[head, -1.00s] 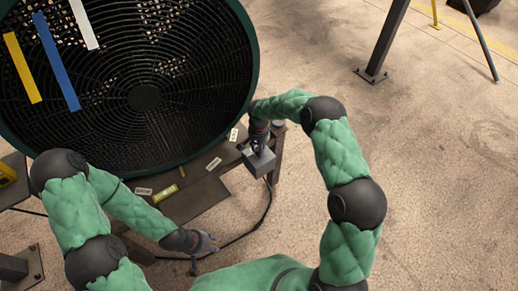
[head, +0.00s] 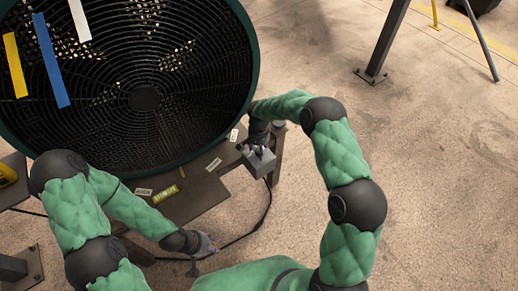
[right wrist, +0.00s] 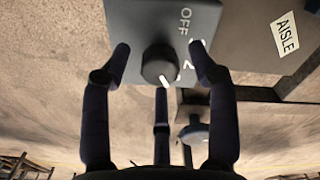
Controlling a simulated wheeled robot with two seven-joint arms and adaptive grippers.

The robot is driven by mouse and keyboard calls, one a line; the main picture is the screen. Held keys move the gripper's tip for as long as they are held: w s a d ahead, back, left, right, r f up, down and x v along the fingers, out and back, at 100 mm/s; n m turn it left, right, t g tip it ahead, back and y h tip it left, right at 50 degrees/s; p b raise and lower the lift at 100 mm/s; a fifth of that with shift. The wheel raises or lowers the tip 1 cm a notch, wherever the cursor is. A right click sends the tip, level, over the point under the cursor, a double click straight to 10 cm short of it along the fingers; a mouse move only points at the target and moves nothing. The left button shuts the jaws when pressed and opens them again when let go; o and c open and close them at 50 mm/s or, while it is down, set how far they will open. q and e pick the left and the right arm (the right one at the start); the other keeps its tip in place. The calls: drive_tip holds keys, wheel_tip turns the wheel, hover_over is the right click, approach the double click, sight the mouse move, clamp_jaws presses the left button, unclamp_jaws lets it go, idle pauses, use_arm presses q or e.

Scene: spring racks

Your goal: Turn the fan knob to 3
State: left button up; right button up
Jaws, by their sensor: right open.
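The grey control box (head: 259,166) sits at the fan table's right corner; it also shows in the right wrist view (right wrist: 210,15). On its face is the round black knob (right wrist: 158,65). Its white pointer line points down and slightly right in the wrist view, past the "2" mark. "OFF" is readable; the mark between is mostly covered by a finger, and I cannot see a "3". My right gripper (head: 258,150) is open, its fingers spread around the knob with visible gaps. My left gripper (head: 207,245) hangs low, away from the box; its opening is unclear.
The large fan (head: 145,97) with a dark grille stands left of the box, with yellow, blue and white ribbons on it. Labels lie on the table (head: 205,195). A black cable (head: 262,215) runs down from the box.

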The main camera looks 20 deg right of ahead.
wheel_tip(320, 180, up, 12)
idle(0.5)
drive_tip(key=shift+s+f, duration=0.1)
idle(0.4)
